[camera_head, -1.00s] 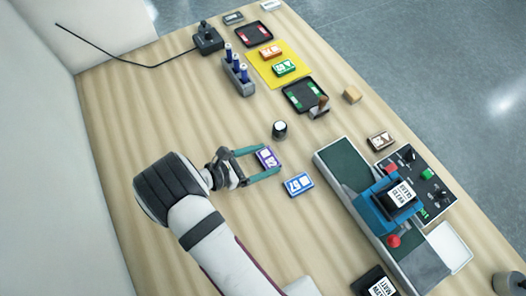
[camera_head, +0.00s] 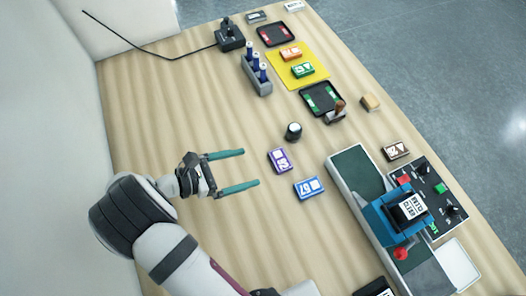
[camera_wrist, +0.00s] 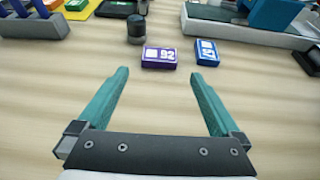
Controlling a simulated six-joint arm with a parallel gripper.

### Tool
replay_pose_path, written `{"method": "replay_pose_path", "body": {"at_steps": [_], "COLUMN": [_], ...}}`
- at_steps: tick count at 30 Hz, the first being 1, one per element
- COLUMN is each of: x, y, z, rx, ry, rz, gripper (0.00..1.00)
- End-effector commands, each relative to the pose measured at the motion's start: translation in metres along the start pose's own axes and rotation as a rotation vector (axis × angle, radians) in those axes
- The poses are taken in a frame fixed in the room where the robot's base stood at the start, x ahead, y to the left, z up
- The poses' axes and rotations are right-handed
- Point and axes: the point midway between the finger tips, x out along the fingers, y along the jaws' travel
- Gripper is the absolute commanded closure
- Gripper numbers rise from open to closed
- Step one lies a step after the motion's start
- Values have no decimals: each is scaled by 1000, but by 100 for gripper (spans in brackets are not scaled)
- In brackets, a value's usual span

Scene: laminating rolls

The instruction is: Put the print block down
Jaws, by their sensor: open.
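A purple print block (camera_head: 280,160) with white marks lies flat on the wooden table, beyond my fingertips. It also shows in the wrist view (camera_wrist: 159,57), ahead of the gap between the fingers. A blue print block (camera_head: 309,188) lies on the table just to its lower right, apart from it, and also shows in the wrist view (camera_wrist: 206,53). My gripper (camera_head: 249,169) has two teal fingers spread wide and nothing between them. Its fingers also show in the wrist view (camera_wrist: 158,77), with bare table between them. An orange block (camera_head: 291,54) and a green block (camera_head: 303,70) rest on a yellow mat (camera_head: 283,76).
A dark round pot (camera_head: 293,131) stands just above the purple block. A grey press (camera_head: 346,187) with a blue head and a control panel (camera_head: 448,207) fills the right side. The table's left part is clear.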

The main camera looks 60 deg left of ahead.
Motion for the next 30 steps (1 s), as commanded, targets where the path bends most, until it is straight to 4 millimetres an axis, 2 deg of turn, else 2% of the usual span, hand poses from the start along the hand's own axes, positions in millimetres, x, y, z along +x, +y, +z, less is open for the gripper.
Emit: {"method": "replay_pose_path", "body": {"at_steps": [3,8,11,13,14,15,16,17,18,19,21,22,24,26,27,30], "x": [-15,-18,4,38,54,75,87,96,103,105,95,86,61,41,30,16], "y": [0,-1,-10,-35,-53,-83,-109,-136,-174,-203,-268,-293,-334,-354,-360,-365], "z": [0,2,28,70,91,120,140,158,178,190,210,215,217,214,211,206], "rx": [0,4,101,273,374,530,655,785,968,1112,1479,1644,2022,2314,-2471,-2260], "ry": [0,2,39,94,121,152,173,186,197,198,174,150,70,-17,76,163], "rz": [2,-6,-111,-289,-390,-540,-656,-773,-931,-1051,-1332,-1449,-1692,-1854,1927,1667], "gripper": [0,0,0,0,0,0,0,0,0,0,0,0,0,0,0,0]}}
